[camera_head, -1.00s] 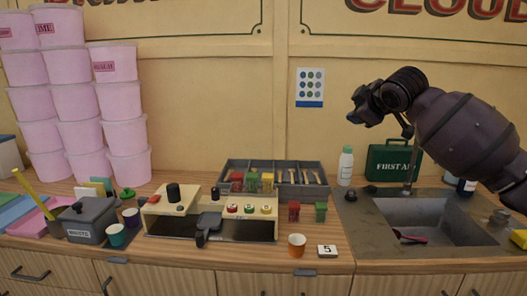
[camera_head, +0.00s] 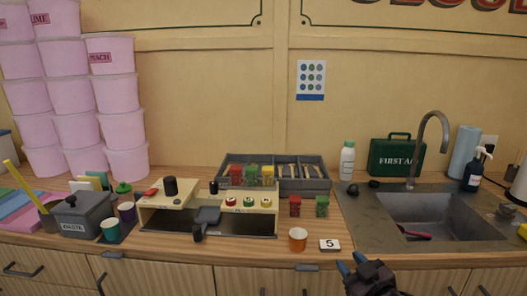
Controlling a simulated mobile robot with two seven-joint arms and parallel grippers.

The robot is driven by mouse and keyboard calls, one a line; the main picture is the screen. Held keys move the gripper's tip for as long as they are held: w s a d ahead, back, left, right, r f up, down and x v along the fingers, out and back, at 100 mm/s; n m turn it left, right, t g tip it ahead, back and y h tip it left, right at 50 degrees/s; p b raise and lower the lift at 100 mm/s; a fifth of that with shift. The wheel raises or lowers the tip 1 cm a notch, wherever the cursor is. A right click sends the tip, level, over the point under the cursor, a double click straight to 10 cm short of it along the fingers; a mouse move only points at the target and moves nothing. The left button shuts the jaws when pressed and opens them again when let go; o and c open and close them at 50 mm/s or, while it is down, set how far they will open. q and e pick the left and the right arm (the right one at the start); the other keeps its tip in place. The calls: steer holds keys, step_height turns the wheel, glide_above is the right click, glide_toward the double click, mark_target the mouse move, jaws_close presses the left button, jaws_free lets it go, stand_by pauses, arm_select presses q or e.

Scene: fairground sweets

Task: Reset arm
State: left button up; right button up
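My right gripper (camera_head: 351,264) is low in the head view, in front of the counter's front edge and below the number card. Its two blue fingertips show apart, with nothing visible between them. The rest of my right arm is mostly out of the picture. My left gripper is not in view.
A sink (camera_head: 430,218) with a tap (camera_head: 436,120) is at the right. A grey sorting tray (camera_head: 312,186), a cream machine (camera_head: 163,196), a waste bin (camera_head: 84,219) and stacked pink tubs (camera_head: 76,130) fill the back and left. The wooden counter (camera_head: 290,262) has a narrow free front strip.

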steer(key=s+d+f+m+g+h+b, duration=0.1)
steer(key=s+d+f+m+g+h, duration=0.1)
steer(key=s+f, duration=1)
steer(key=s+d+f+m+g+h+b, duration=0.1)
steer(key=s+d+f+m+g+h, duration=0.2)
steer(key=s+f, duration=1)
steer(key=s+d, duration=0.2)
steer(key=s, duration=0.1)
steer(key=shift+m, duration=0.4)
